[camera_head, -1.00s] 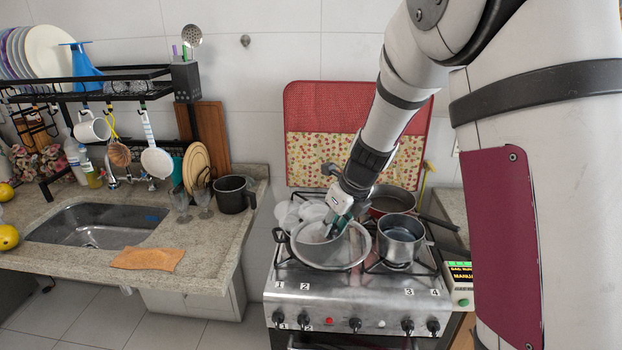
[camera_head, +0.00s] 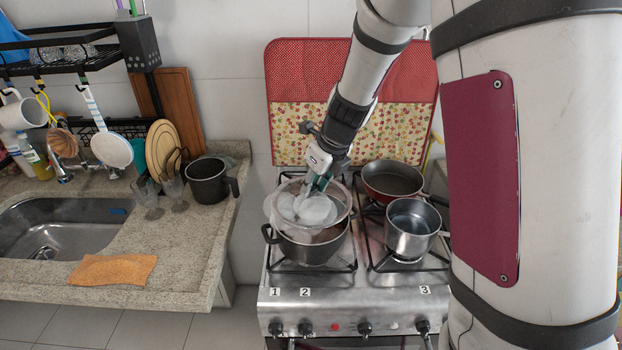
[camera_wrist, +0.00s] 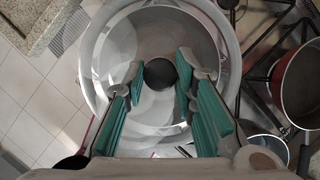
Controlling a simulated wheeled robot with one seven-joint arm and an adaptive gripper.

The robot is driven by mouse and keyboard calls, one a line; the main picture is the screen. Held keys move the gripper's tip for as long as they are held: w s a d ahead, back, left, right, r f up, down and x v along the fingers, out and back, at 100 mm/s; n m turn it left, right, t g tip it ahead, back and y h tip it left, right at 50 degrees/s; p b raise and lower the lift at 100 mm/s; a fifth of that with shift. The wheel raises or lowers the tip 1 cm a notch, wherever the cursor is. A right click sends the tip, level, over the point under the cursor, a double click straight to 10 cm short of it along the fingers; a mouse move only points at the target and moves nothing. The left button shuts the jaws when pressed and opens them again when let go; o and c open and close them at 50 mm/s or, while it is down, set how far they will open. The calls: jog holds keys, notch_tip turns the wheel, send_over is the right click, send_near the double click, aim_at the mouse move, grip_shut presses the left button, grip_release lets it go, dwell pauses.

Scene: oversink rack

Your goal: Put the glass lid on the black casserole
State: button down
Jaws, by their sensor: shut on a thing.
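The black casserole (camera_head: 308,254) stands on the front left burner, its left handle and dark front wall showing. My gripper (camera_head: 318,184) is shut on the dark round knob (camera_wrist: 160,73) of the glass lid (camera_head: 338,217). The lid shows over the casserole's back part and its rear rim is hidden behind the lid. The lid looks slightly raised and set back, not seated on the rim. In the wrist view the lid (camera_wrist: 158,112) fills the middle, with the knob between both fingers.
A steel saucepan (camera_head: 412,232) stands on the front right burner, with a dark red-rimmed pan (camera_head: 392,181) behind it. The counter at left holds a black mug-like pot (camera_head: 207,181), glasses (camera_head: 172,189) and an orange cloth (camera_head: 113,270).

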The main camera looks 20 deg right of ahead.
aim_at(314, 197)
jog(key=shift+w+f+b, duration=0.1)
jog(key=shift+f+b, duration=1)
jog(key=shift+f, duration=0.15)
jog(key=shift+f+b, duration=0.5)
jog(key=shift+f, duration=0.45)
jog(key=c, duration=0.7)
grip_release()
jog(key=shift+r+p, duration=3.45)
jog(key=shift+r, duration=0.1)
